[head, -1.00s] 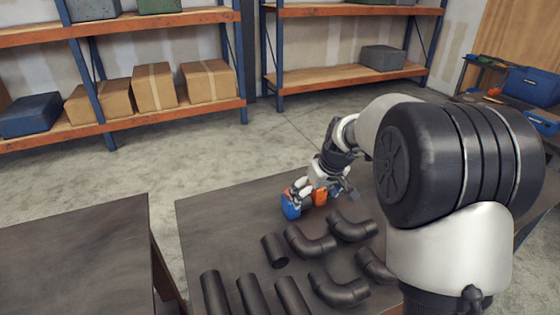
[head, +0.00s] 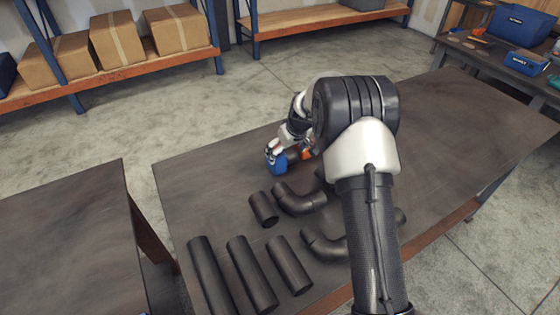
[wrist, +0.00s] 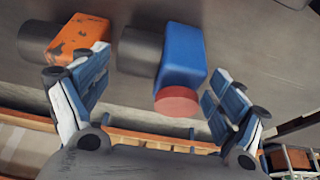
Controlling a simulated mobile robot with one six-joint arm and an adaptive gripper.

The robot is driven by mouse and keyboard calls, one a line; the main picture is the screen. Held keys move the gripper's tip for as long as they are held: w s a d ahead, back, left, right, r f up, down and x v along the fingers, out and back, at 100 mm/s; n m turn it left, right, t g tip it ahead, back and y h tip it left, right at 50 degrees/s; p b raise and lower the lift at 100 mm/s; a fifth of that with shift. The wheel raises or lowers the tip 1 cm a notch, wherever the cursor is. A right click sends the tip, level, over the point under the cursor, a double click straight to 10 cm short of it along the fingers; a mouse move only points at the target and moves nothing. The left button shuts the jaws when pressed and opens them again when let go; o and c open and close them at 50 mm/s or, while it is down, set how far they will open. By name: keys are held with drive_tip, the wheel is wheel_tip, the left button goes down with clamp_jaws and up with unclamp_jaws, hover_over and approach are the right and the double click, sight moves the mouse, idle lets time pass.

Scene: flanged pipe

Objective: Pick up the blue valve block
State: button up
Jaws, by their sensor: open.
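The blue valve block (head: 277,162) stands on the table near its far edge. In the wrist view the blue valve block (wrist: 182,55) has a red round cap (wrist: 177,101) and a dark pipe stub on its left. My gripper (wrist: 158,68) is open, with one finger left of the block and the other to its right. The right finger is close to the block; contact cannot be told. In the head view my gripper (head: 284,149) is at the block and partly covers it. An orange valve block (wrist: 80,38) is just left in the wrist view.
The orange block (head: 307,154) is beside the blue one in the head view, partly hidden by my arm. A short pipe (head: 263,209), a pipe elbow (head: 298,200) and several straight pipes (head: 250,272) lie nearer. The table's right part is clear.

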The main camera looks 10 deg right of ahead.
drive_tip(key=b+x, duration=0.1)
drive_tip(key=x, duration=0.4)
drive_tip(key=shift+w+f+b, duration=0.25)
drive_tip(key=shift+b, duration=0.1)
drive_tip(key=c, duration=1.7)
drive_tip(key=shift+w+r, duration=0.1)
drive_tip(key=shift+r, duration=0.1)
drive_tip(key=shift+c, duration=0.2)
